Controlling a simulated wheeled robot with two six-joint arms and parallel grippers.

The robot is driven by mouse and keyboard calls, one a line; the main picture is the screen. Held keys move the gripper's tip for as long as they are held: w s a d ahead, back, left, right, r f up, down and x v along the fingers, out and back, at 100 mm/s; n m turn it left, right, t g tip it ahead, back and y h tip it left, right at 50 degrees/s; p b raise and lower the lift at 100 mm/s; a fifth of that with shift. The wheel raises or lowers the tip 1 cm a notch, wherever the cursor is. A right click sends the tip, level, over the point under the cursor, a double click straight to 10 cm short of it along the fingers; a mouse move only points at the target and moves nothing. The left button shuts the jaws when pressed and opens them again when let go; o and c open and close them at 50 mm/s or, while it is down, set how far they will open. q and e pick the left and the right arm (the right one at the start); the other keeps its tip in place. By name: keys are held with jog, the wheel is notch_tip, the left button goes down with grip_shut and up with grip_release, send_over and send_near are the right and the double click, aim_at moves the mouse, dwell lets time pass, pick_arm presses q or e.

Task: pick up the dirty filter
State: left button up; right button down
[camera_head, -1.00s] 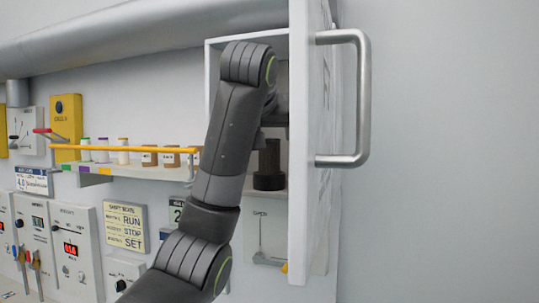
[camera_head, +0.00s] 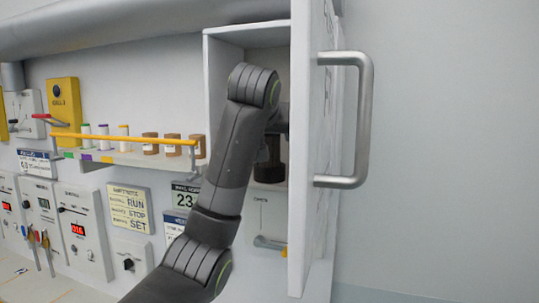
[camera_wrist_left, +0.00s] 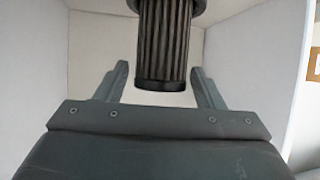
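The dirty filter (camera_wrist_left: 163,45) is a dark, ribbed cylinder with a plain black end cap, close in front of my left wrist camera. My left gripper (camera_wrist_left: 163,88) is open, one finger on each side of the filter's capped end. Gaps show between the fingers and the filter. In the head view, a dark cylinder with a wider base, which looks like the filter (camera_head: 269,160), stands inside the open white cabinet (camera_head: 222,60). My left arm reaches in and hides part of it; the fingers cannot be made out there. My right gripper is in neither view.
The open cabinet door (camera_head: 303,150) with its metal handle (camera_head: 364,120) stands just right of my left arm. Left of the cabinet, a shelf with an orange rail (camera_head: 120,141) holds several small jars. Control panels (camera_head: 75,235) line the wall below.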

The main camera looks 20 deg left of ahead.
pick_arm(q)
jog(key=c, duration=1.2)
jog(key=shift+r, duration=0.1)
